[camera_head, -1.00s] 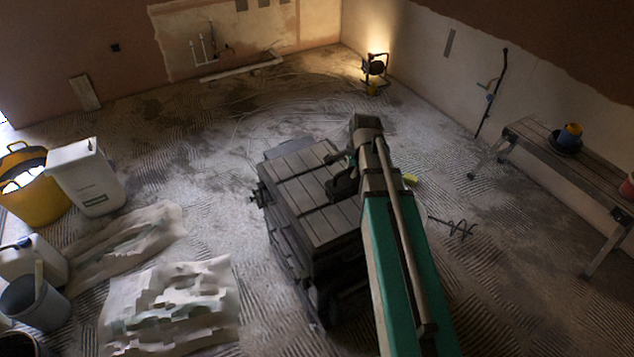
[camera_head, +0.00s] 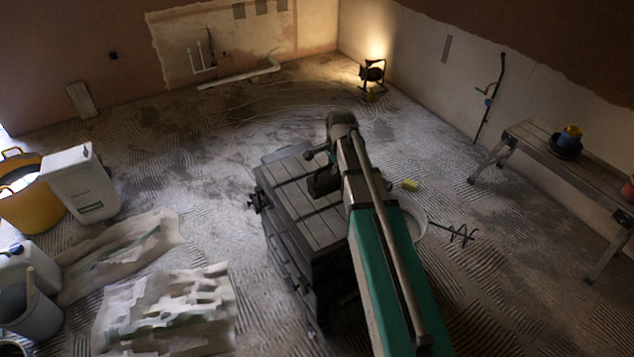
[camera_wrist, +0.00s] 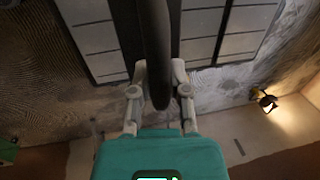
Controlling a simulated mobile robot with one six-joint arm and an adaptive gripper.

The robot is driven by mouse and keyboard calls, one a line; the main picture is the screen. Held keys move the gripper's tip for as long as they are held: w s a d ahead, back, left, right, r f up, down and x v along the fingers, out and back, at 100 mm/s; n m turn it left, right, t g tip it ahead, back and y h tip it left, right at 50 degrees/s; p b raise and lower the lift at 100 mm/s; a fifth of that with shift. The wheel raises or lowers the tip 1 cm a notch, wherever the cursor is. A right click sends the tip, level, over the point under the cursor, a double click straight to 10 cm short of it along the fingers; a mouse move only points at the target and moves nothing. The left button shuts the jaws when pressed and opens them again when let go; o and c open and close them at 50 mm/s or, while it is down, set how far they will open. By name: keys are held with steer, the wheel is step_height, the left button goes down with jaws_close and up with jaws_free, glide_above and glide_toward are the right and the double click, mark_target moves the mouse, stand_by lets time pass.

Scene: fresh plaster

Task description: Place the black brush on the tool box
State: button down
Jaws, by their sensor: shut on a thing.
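The tool box (camera_head: 284,205) is a dark grey case with a ribbed lid, standing on the floor at the middle of the head view. Its panelled lid (camera_wrist: 205,30) fills the top of the wrist view. My gripper (camera_wrist: 157,70) is shut on a long black thing, which I take to be the black brush (camera_wrist: 154,45); it stretches up the wrist view in front of the lid. In the head view my gripper (camera_head: 322,182) is a dark shape over the right part of the lid. The brush cannot be made out there. I cannot tell whether it touches the lid.
A pale bucket (camera_head: 413,218), a yellow block (camera_head: 410,185) and a mixing paddle (camera_head: 455,234) are right of the tool box. Crumpled sheets (camera_head: 165,315) and tubs lie left. A bench (camera_head: 560,165) stands right, and a lit lamp (camera_head: 372,72) at the back.

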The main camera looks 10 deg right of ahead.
steer(key=w+a+f+b, duration=0.2)
steer(key=w+f+b, duration=0.2)
steer(key=f+b, duration=0.1)
steer(key=shift+w+a+f, duration=0.3)
steer(key=shift+w, duration=0.05)
steer(key=shift+w+a+f+b, duration=0.1)
steer(key=shift+w+f+b, duration=0.1)
steer(key=shift+f+b, duration=0.8)
steer(key=shift+w+a+f+b, duration=0.1)
steer(key=shift+w+f+b, duration=0.05)
steer(key=shift+f+b, duration=0.85)
steer(key=shift+f, duration=0.1)
steer(key=c, duration=0.6)
jaws_free()
step_height(320, 180, up, 12)
steer(key=s+p, duration=0.2)
steer(key=p, duration=0.9)
steer(key=shift+d+p, duration=0.4)
